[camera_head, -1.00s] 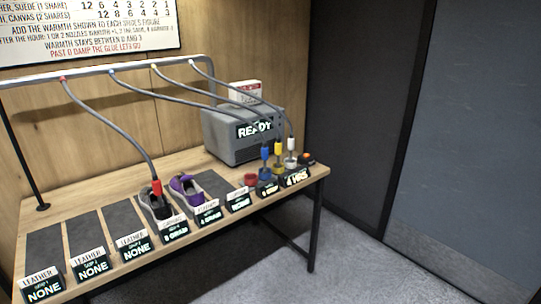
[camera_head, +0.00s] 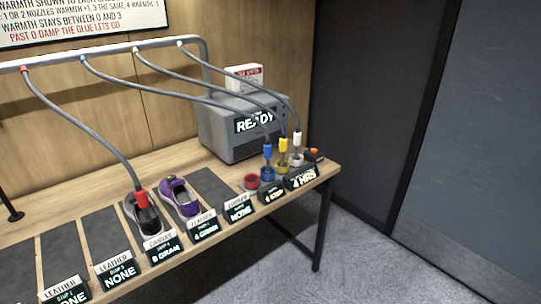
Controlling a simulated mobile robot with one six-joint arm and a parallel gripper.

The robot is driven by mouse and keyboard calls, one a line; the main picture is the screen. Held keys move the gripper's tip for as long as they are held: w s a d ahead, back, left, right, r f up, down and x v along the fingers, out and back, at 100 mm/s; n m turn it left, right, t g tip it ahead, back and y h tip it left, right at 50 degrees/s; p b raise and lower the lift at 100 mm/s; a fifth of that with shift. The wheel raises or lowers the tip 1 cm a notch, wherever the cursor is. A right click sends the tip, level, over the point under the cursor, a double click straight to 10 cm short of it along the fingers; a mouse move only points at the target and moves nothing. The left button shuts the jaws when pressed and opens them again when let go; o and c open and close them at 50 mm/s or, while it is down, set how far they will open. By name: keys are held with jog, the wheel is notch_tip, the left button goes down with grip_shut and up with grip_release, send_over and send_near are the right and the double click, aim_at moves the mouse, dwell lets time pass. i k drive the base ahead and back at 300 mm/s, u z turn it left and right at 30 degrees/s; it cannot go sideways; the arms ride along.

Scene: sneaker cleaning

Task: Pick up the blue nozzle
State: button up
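The blue nozzle (camera_head: 267,151) stands upright at the right end of the bench, in or over a blue cup (camera_head: 267,173). A grey hose (camera_head: 180,90) runs from it up to the overhead rail. The yellow nozzle (camera_head: 283,145) and the white nozzle (camera_head: 297,139) stand close to its right in the same way. The red nozzle (camera_head: 140,199) is at the grey sneaker (camera_head: 148,222), apart from the blue one. My gripper is not in view.
A grey machine reading READY (camera_head: 240,125) stands behind the nozzles. An empty red cup (camera_head: 251,182) is left of the blue one. A purple sneaker (camera_head: 180,200) sits on a dark mat. Label signs line the front edge, and the rail (camera_head: 110,55) with hoses hangs above. Floor at right is clear.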

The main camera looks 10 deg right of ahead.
aim_at(267, 147)
jog(key=k, duration=1.3)
jog(key=u, duration=0.3)
jog(key=i, duration=0.55)
jog(key=u, duration=0.75)
jog(key=i, duration=0.7)
jog(key=u, duration=0.25)
